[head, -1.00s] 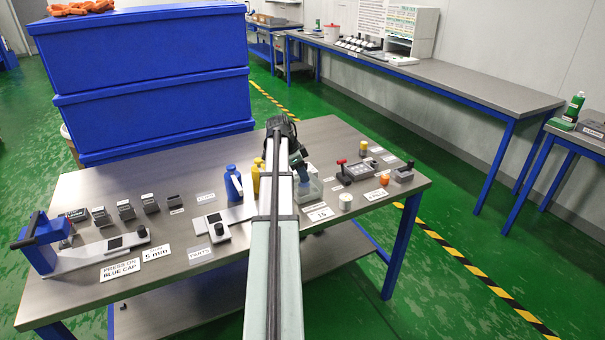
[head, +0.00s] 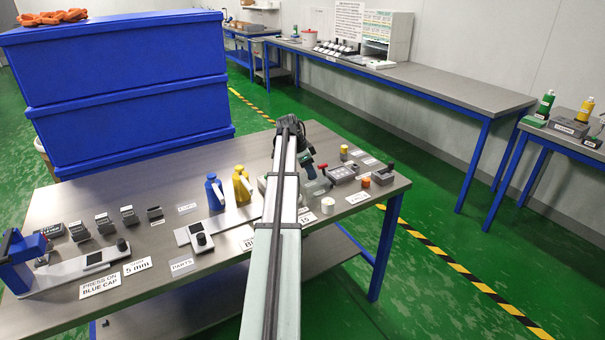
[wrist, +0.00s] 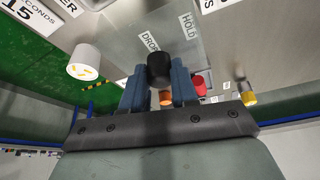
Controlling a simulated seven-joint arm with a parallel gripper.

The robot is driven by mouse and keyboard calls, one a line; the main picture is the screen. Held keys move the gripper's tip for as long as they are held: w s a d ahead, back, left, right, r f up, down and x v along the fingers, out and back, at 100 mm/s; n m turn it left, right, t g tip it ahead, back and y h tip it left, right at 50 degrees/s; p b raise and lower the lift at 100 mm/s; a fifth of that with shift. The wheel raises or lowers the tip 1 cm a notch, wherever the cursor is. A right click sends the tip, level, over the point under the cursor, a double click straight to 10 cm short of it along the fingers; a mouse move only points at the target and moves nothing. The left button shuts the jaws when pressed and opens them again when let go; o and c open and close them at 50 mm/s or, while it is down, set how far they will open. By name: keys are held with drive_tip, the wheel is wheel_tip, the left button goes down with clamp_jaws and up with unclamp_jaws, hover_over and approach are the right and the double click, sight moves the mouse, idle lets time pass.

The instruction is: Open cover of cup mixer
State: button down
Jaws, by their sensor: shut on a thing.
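My gripper (head: 312,171) is over the right part of the table. In the wrist view its two blue fingers (wrist: 160,92) are shut on a black cylindrical knob (wrist: 160,66). Pale surfaces show around the knob in the wrist view, but I cannot tell which is the mixer's cover.
A grey device with a red knob (head: 341,173), a white cup (head: 327,206), an orange cap (head: 365,182) and a dark grey unit (head: 384,178) stand to the right. Blue (head: 214,191) and yellow (head: 242,184) bottles stand left of my arm.

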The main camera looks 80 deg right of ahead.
drive_tip(key=c, duration=0.9)
unclamp_jaws()
drive_tip(key=shift+o, duration=0.2)
drive_tip(key=shift+r, duration=0.1)
drive_tip(key=v, duration=1.3)
drive_tip(key=shift+w+r, duration=0.25)
drive_tip(key=shift+a, duration=0.15)
